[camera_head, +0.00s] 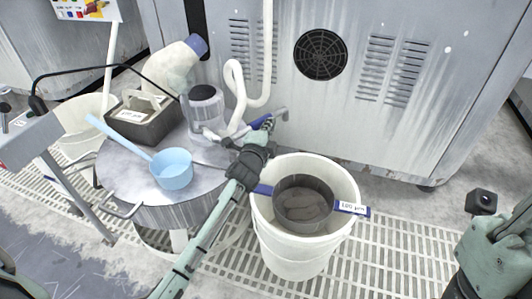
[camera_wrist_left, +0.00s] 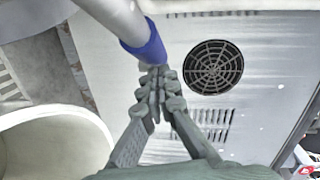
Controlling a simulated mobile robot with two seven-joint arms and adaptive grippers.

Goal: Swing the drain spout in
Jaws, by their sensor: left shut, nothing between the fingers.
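The drain spout is a pale pipe with a blue sleeve (camera_head: 262,121), beside the round metal platen (camera_head: 125,175) in the head view. In the left wrist view, the spout (camera_wrist_left: 118,20) comes in from the top left, and its blue-banded end is at my fingertips. My left gripper (camera_head: 267,127) is shut with nothing between its fingers, which also show in the left wrist view (camera_wrist_left: 160,78). It is close to the blue end; whether it touches I cannot tell. My right wrist (camera_head: 495,250) is at the lower right; its fingers cannot be made out.
A white bucket (camera_head: 290,255) holding a dark sieve (camera_head: 303,204) stands just right of my left gripper. A machine cabinet (camera_head: 400,130) stands behind.

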